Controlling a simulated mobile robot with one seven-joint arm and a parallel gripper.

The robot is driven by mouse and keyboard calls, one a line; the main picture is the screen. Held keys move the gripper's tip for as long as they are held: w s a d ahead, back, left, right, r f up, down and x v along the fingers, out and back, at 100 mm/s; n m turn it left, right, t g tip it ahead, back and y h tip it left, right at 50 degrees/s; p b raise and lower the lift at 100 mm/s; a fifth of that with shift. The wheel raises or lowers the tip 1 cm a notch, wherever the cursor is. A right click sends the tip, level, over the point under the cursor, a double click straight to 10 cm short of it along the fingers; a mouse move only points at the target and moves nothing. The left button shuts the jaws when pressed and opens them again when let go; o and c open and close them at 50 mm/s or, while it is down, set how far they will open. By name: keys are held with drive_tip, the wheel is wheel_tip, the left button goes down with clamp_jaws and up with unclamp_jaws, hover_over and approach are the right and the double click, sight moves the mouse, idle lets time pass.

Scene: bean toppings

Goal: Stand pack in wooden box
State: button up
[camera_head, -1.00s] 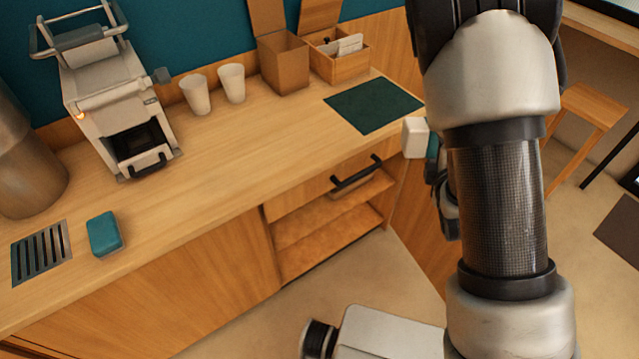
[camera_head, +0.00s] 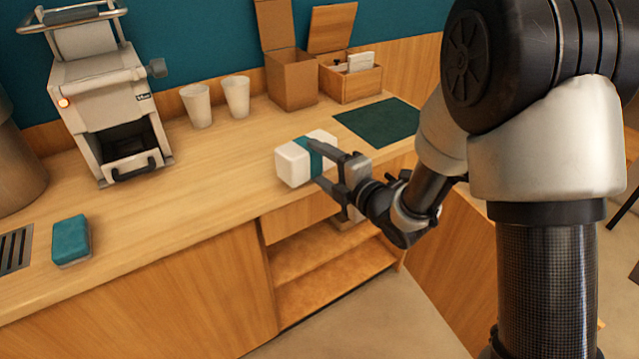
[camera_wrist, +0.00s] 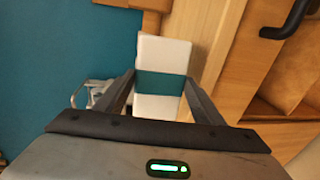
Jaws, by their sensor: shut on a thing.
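The pack, a white block with a teal band (camera_head: 290,166), is held in the air over the front part of the counter. My gripper (camera_head: 319,164) is shut on it, with the fingers across the teal band. In the wrist view the pack (camera_wrist: 163,55) sits between the two fingers, its white ends sticking out beyond them. The wooden box (camera_head: 350,84) stands at the back of the counter, lid raised, with white packets (camera_head: 361,62) standing inside. The pack is apart from the box, in front and to its left.
A taller brown box (camera_head: 291,84) with its lid up stands left of the wooden box. Two white cups (camera_head: 236,97) and a machine (camera_head: 108,105) are farther left. A dark green mat (camera_head: 379,122) lies in front of the wooden box. A teal block (camera_head: 71,240) lies front left.

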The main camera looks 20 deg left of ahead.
sight(317, 176)
drive_tip(key=shift+f+b, duration=0.35)
drive_tip(key=shift+f, duration=1.6)
drive_tip(key=shift+f, duration=0.15)
drive_tip(key=o, duration=1.4)
drive_tip(key=shift+o, duration=0.3)
